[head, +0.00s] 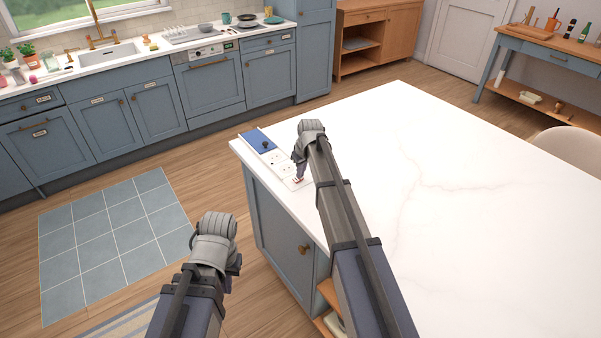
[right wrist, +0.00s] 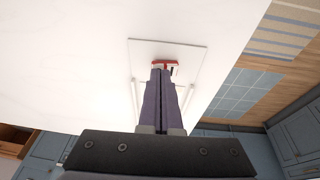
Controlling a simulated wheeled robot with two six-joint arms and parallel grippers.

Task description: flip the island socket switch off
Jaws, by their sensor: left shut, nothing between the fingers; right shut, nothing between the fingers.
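The island socket plate is a pale panel (head: 283,170) on the near left corner of the white island top. In the right wrist view the plate (right wrist: 190,50) carries a small red switch (right wrist: 158,63) in a white surround. My right gripper (head: 298,178) is shut and empty, pointing down at the switch end of the plate. In the right wrist view its fingertips (right wrist: 161,70) overlap the lower edge of the red switch; I cannot tell whether they touch it. The fingers partly hide the switch, and its position is unclear. My left gripper (head: 222,245) is shut and empty, left of the island, away from the plate.
A blue panel with a black knob (head: 265,145) and white sockets lie in line with the switch. The rest of the island top (head: 450,190) is clear. Blue cabinets (head: 140,112) and a sink counter stand at the back left. Floor is open between them.

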